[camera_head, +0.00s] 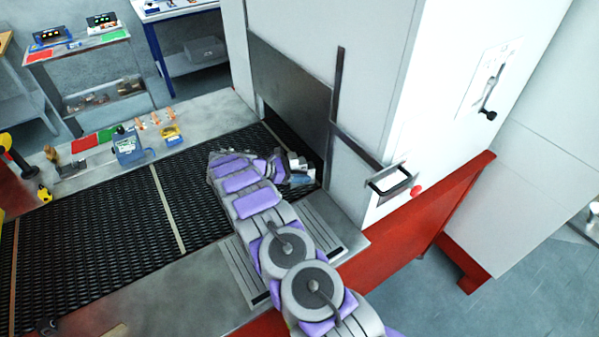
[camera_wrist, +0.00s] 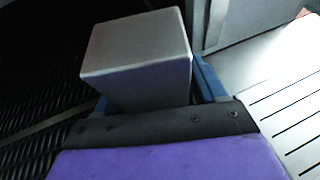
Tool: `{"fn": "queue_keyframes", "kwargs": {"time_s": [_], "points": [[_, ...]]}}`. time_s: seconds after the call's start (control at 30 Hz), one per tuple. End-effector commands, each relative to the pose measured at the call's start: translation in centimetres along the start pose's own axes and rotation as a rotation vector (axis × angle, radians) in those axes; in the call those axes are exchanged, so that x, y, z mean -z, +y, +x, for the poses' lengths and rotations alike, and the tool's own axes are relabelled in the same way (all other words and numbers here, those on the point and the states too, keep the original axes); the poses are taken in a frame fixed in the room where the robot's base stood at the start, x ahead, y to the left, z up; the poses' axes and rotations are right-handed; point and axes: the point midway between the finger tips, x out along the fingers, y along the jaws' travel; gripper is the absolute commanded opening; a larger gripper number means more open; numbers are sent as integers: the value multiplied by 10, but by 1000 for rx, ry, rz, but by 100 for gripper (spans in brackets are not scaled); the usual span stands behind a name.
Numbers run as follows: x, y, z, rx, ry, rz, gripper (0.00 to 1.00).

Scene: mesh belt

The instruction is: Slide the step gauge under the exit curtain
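A plain grey block (camera_wrist: 135,58), seemingly the step gauge, fills the space between the blue fingers of my gripper (camera_wrist: 155,95) in the wrist view. The fingers lie along its two sides, and its steps cannot be made out. In the head view my gripper (camera_head: 299,178) is low over the mesh belt (camera_head: 205,160), at the mouth of the white housing. The block is small there and partly hidden by my arm. The exit curtain (camera_head: 290,90) looks to be the dark grey panel hanging across the opening, with a dark gap under it.
A slotted metal plate (camera_head: 325,232) lies beside the belt, below the opening. The housing wall (camera_head: 345,150) with a handle (camera_head: 390,182) stands close on the right. A blue device (camera_head: 128,148) and a yellow item (camera_head: 170,134) sit on the belt's far ledge. The left belt is clear.

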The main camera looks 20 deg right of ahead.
Motion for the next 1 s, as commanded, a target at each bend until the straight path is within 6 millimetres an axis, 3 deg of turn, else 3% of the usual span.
{"fn": "queue_keyframes", "kwargs": {"time_s": [0.07,0.7,1.0], "points": [[0,0,0,0,0,0,62],[0,0,0,0,0,0,1],[0,0,0,0,0,0,0]]}}
